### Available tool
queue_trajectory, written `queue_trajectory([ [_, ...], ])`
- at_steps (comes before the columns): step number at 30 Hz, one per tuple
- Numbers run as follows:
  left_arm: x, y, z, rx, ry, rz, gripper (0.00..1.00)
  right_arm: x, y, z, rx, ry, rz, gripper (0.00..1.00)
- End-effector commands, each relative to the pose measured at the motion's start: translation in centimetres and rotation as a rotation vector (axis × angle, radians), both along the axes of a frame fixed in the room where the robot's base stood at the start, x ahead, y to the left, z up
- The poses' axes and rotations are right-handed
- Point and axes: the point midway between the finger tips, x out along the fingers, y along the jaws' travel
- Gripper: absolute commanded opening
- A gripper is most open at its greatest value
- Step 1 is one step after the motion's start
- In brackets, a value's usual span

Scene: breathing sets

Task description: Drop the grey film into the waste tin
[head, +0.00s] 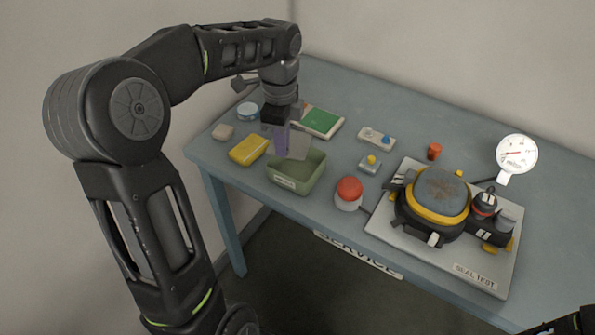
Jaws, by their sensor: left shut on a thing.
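My left gripper (281,124) points down over the waste tin, shut on the grey film. The grey film (299,145) is a thin, pale sheet hanging below the jaws, with a purple strip beside it at the fingers. The waste tin (291,184) is an open, green, square-sided tin with a pale label on its front, standing near the table's front edge. The film's lower edge overlaps the tin's back rim in this view; I cannot tell whether it touches. My right gripper is not in view; only a dark piece of my right arm shows at the bottom right corner.
A yellow sponge-like block (248,150) lies left of the tin, and a green-and-white board (322,122) lies behind it. A red-domed button (349,193) stands to the right. The seal test plate (394,233) with a round device and gauge (516,153) fills the right side.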

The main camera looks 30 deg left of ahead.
Motion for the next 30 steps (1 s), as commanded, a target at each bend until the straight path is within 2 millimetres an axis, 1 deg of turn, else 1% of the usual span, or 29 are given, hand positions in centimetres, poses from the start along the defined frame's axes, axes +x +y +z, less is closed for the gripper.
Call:
queue_trajectory([
  [1,0.0,0.0,-1.2,0.0,0.001,0.0,0.0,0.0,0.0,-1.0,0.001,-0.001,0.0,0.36],
  [6,0.0,0.0,-3.2,0.0,0.001,0.0,0.0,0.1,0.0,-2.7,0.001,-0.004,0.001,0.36],
  [9,0.0,0.0,-4.0,0.0,0.001,0.0,0.0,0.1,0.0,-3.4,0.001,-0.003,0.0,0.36],
  [13,0.0,0.0,-4.5,0.0,0.001,0.0,0.0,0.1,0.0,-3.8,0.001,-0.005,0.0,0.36],
  [22,0.0,0.0,-4.5,0.0,0.001,0.0,0.0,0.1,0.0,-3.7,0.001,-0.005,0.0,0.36],
  [23,0.0,0.0,-4.5,0.0,0.001,0.0,0.09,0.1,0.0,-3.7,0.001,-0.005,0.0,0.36],
  [30,0.0,0.0,-4.5,0.0,0.001,0.0,0.29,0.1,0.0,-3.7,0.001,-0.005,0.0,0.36],
])
